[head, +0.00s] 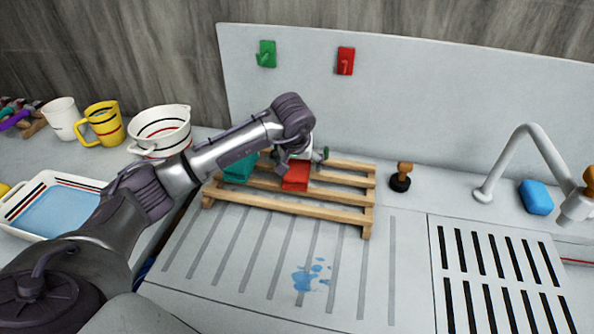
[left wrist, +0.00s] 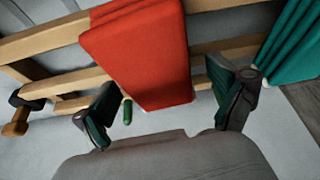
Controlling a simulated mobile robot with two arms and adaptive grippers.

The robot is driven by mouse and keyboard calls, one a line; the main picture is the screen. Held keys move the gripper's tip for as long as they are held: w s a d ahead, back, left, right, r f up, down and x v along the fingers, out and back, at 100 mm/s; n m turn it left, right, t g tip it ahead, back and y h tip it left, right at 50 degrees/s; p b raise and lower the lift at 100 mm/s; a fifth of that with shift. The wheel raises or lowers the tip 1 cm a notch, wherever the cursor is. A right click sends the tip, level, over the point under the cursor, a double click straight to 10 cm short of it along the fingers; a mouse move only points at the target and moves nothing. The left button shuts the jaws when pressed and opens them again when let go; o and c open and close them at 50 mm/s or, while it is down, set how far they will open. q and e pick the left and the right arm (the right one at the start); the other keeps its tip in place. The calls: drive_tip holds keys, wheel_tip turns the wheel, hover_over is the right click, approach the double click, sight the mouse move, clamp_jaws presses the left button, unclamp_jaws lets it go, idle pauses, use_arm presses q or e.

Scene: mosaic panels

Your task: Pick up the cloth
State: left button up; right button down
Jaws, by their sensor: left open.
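A red cloth (head: 296,176) hangs over the slats of a wooden rack (head: 345,198). A teal cloth (head: 240,168) lies on the same rack to its left. My left gripper (head: 303,157) is just above and behind the red cloth in the head view, partly hidden by its own wrist. In the left wrist view the red cloth (left wrist: 140,55) reaches down between the two spread fingers of my left gripper (left wrist: 168,92), which are open. I cannot tell whether the fingers touch it. The teal cloth (left wrist: 290,45) is at the right there. My right gripper is not in view.
A blue spill (head: 312,275) lies on the grooved drainboard. A stamp-like object (head: 401,177) stands right of the rack, and a blue sponge (head: 535,197) lies near the faucet (head: 528,135). A colander (head: 160,128), mugs and a tray (head: 22,210) stand at left.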

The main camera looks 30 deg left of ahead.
sight(299, 162)
use_arm(q)
drive_tip(key=c, duration=1.1)
drive_tip(key=shift+c, duration=0.2)
drive_tip(key=shift+r+p, duration=0.4)
drive_tip(key=shift+r, duration=0.05)
wheel_tip(299, 162, up, 4)
drive_tip(key=shift+d+b, duration=0.15)
drive_tip(key=shift+b, duration=0.85)
drive_tip(key=s+d+r+b, duration=0.1)
drive_tip(key=d+r+b, duration=0.1)
drive_tip(key=d+r, duration=0.4)
drive_tip(key=d, duration=0.5)
drive_tip(key=shift+s+r, duration=0.3)
drive_tip(key=shift+r, duration=0.05)
drive_tip(key=shift+d, duration=0.1)
